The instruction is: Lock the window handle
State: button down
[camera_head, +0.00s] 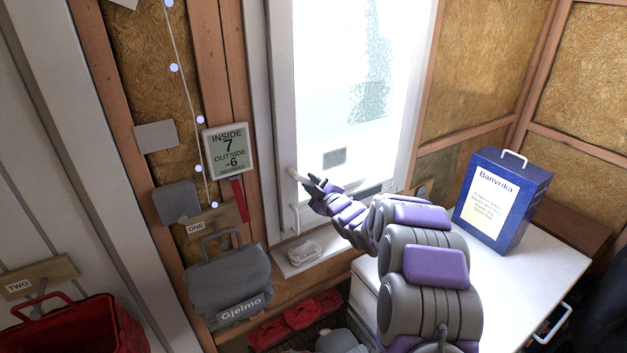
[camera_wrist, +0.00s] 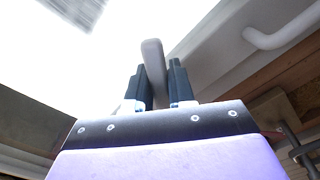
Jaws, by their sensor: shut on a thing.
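The window handle (camera_head: 296,175) is a pale lever on the left side of the white window frame (camera_head: 283,110). It points right and slightly down, close to horizontal, in the head view. My gripper (camera_head: 314,187) is at its free end. In the wrist view, the handle (camera_wrist: 153,62) stands between the two dark fingers of my gripper (camera_wrist: 159,88), which is shut on it. A small gap seems to show on the left finger's side, so exact contact is hard to see. The fingers partly hide the handle's tip in the head view.
A fixed white pull (camera_head: 295,218) sits below the handle; it also shows in the wrist view (camera_wrist: 285,32). A thermometer display (camera_head: 227,150) hangs left. A blue box (camera_head: 502,200) stands on the white cabinet (camera_head: 540,262) at right. A small pale item (camera_head: 303,253) lies on the sill.

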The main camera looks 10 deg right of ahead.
jog(key=m, duration=0.2)
jog(key=a+f+m, duration=0.1)
jog(key=s+a+f+m, duration=0.1)
jog(key=m, duration=0.1)
jog(key=shift+s+a+f+m+p, duration=0.1)
jog(key=shift+a+f+m+p, duration=0.15)
jog(key=shift+m+p, duration=0.1)
jog(key=shift+s+a+f+m+p, duration=0.15)
jog(key=shift+a+m, duration=0.25)
jog(key=shift+m, duration=0.4)
jog(key=shift+s+a+f+m+p, duration=0.1)
jog(key=shift+s+a+m, duration=0.2)
jog(key=shift+m, duration=0.45)
jog(key=shift+s+a+f+m+p, duration=0.1)
jog(key=shift+a+m, duration=0.35)
jog(key=shift+m, duration=0.35)
jog(key=c, duration=1.4)
grip_release()
jog(key=o, duration=0.4)
jog(key=shift+w, duration=0.25)
jog(key=shift+c, duration=0.2)
jog(key=shift+s+r, duration=0.2)
jog(key=b+v, duration=0.2)
jog(key=v, duration=1.5)
jog(key=shift+d+f, duration=0.1)
